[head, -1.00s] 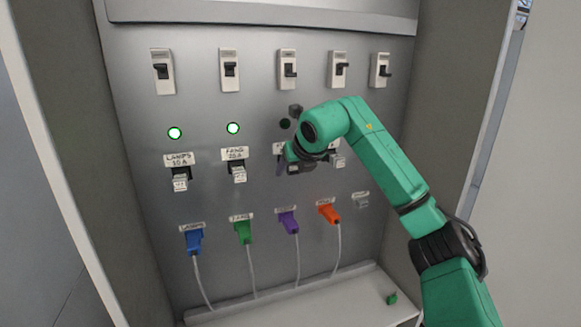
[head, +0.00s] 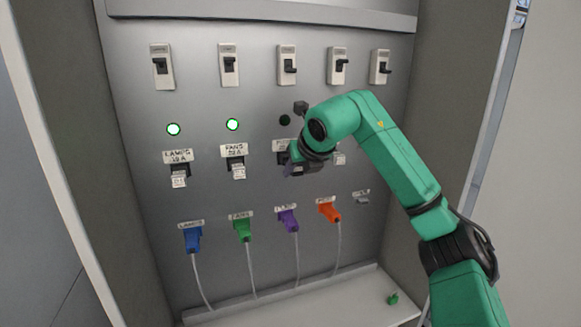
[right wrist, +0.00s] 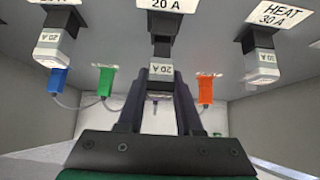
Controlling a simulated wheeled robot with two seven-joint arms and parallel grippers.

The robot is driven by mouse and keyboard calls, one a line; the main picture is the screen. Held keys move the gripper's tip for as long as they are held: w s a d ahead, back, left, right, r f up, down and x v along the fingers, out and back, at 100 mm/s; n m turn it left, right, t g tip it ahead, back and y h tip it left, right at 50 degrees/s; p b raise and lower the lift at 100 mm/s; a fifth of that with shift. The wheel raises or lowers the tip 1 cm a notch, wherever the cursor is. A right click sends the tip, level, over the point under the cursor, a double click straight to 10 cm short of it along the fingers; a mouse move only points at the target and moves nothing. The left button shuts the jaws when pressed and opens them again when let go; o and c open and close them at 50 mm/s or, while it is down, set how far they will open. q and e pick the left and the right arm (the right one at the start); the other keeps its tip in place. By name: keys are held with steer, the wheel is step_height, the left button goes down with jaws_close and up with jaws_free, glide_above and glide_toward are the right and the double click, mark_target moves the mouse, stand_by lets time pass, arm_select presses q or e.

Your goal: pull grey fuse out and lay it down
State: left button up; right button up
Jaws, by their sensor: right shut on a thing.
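My right gripper (head: 297,168) is in front of the third fuse position, counted from the left. In the right wrist view its two dark fingers close on the sides of a grey fuse (right wrist: 161,72) marked 20 A. The fuse is in line with its black holder (right wrist: 162,25), and a dark narrower part shows between them. In the head view my gripper and wrist hide the fuse. My left gripper is not in view.
Below hang blue (head: 193,239), green (head: 243,231), purple (head: 287,219) and orange (head: 329,211) plugs with cables. A ledge (head: 340,302) at the bottom has free room and a small green piece (head: 392,298).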

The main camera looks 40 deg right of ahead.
steer(key=shift+s+a+b, duration=0.25)
steer(key=shift+s+b, duration=0.1)
steer(key=shift+s, duration=0.35)
steer(key=shift+s+a+b, duration=0.2)
steer(key=shift+s+b, duration=0.1)
steer(key=shift+s, duration=0.35)
steer(key=shift+f, duration=0.1)
steer(key=s+a+f+n+y+b, duration=0.1)
steer(key=s+a+f+n+b, duration=0.1)
steer(key=a+f, duration=0.8)
steer(key=s+a+f+n+y+b, duration=0.1)
steer(key=s+a+f+y+b, duration=0.1)
steer(key=a+f+b, duration=0.4)
steer(key=s+a+f, duration=0.1)
steer(key=a+f, duration=0.4)
steer(key=shift+s+a+n+t, duration=0.25)
steer(key=shift+s+n+t, duration=0.05)
steer(key=shift+s+n, duration=0.1)
steer(key=shift+f, duration=0.15)
